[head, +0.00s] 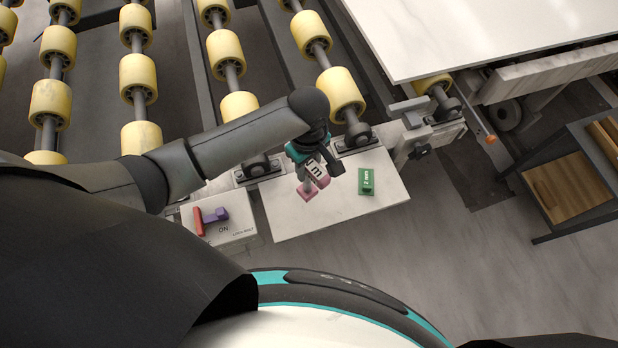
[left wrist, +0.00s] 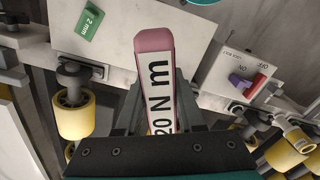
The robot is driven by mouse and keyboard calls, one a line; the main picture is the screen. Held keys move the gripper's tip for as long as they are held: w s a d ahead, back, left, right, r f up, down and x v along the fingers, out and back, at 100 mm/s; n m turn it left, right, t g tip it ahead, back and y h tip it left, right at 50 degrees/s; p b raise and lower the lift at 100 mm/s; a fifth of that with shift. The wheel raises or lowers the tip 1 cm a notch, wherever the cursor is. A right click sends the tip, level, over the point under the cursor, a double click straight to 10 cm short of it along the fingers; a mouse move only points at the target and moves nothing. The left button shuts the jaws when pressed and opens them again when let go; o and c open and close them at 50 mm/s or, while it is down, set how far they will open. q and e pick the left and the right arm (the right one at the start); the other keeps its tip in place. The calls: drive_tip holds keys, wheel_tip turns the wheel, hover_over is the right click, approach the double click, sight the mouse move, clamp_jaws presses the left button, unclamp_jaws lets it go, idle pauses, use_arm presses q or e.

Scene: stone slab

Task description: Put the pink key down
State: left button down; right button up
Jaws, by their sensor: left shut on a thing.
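The pink key (head: 306,193) has a white label that reads "20 N m" in the left wrist view (left wrist: 153,75). My left gripper (head: 311,176) is shut on it, and the fingers partly hide it. The key is over the left part of a small white shelf (head: 340,213). I cannot tell whether its lower end touches the shelf. A green key (head: 366,182) marked "2 mm" lies on the same shelf to the right, apart from the pink key. My right gripper is not in view.
A grey switch box (head: 236,236) marked ON stands left of the shelf, with a red lever (head: 198,222) and a purple piece (head: 217,214). Yellow rollers (head: 341,92) and a white stone slab (head: 450,30) lie behind. The shelf's front part is bare.

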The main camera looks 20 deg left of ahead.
sight(308, 179)
use_arm(q)
drive_tip(key=shift+f+b, duration=0.7)
drive_tip(key=shift+f, duration=2.15)
drive_tip(key=c, duration=0.5)
unclamp_jaws()
drive_tip(key=shift+f, duration=0.1)
wheel_tip(308, 179, up, 12)
drive_tip(key=p, duration=0.3)
drive_tip(key=shift+r, duration=0.2)
